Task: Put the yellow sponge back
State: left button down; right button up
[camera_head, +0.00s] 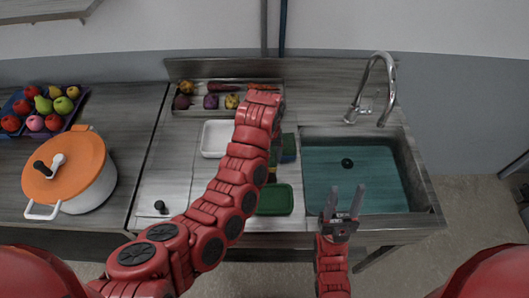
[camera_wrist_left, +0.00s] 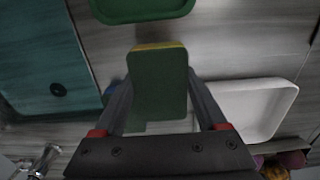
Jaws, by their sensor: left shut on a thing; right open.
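My left gripper (camera_wrist_left: 157,105) is shut on the yellow sponge (camera_wrist_left: 158,84), which shows its dark green face and a thin yellow edge in the left wrist view. In the head view my left arm covers most of this gripper; part of the sponge (camera_head: 273,157) shows beside the forearm. The sponge is over the counter between the white tray and the sink; its exact height is unclear. A green tray (camera_head: 274,199) lies nearer to me, also at the top of the wrist view (camera_wrist_left: 140,8). My right gripper (camera_head: 346,198) is open and empty at the sink's front edge.
A sink (camera_head: 350,180) with a tap (camera_head: 377,85) is at right. A white tray (camera_head: 214,139) and a vegetable tray (camera_head: 189,110) stand left and behind. A green-and-blue block (camera_head: 289,148) is beside my left arm. An orange-lidded pot (camera_head: 68,171) and fruit crate are far left.

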pick_arm(q)
jog(key=w+b, duration=0.4)
jog(key=w+f+b, duration=0.1)
jog(key=w, duration=0.1)
jog(key=shift+w+a+b, duration=0.1)
jog(key=shift+a+b, duration=0.25)
jog(key=shift+b, duration=0.05)
jog(key=shift+w+b, duration=0.35)
jog(key=shift+w+b, duration=0.3)
jog(key=shift+b, duration=0.25)
jog(key=shift+w+b, duration=0.2)
jog(key=shift+b, duration=0.3)
notch_tip(320, 180, down, 3)
jog(key=shift+f, duration=0.1)
jog(key=shift+f, duration=0.1)
jog(key=shift+f+b, duration=0.1)
jog(key=shift+b, duration=0.3)
jog(key=shift+c, duration=1)
grip_release()
